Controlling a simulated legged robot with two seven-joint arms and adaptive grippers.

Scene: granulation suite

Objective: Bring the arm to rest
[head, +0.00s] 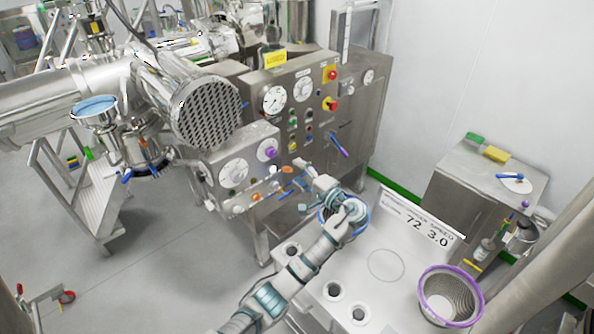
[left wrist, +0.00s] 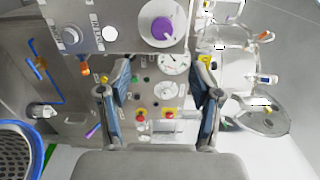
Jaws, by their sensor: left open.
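My left arm comes up from the bottom of the head view, over the white worktop. Its gripper (head: 294,178) is in front of the steel control panel, small and partly lost against it. In the left wrist view the two fingers of the left gripper (left wrist: 160,82) stand wide apart with nothing between them. Behind them is the panel with its gauges (left wrist: 172,62), a purple knob (left wrist: 163,27) and red-and-yellow buttons. I cannot tell how far the fingertips are from the panel. My right gripper is in neither view.
A purple-rimmed mesh basket (head: 452,296) stands at the worktop's right end. A blue-rimmed basket (left wrist: 18,150) is at lower left in the wrist view. A display sign (head: 422,228) borders the worktop (head: 345,262). A steel cabinet (head: 470,180) stands right; open floor (head: 185,262) lies left.

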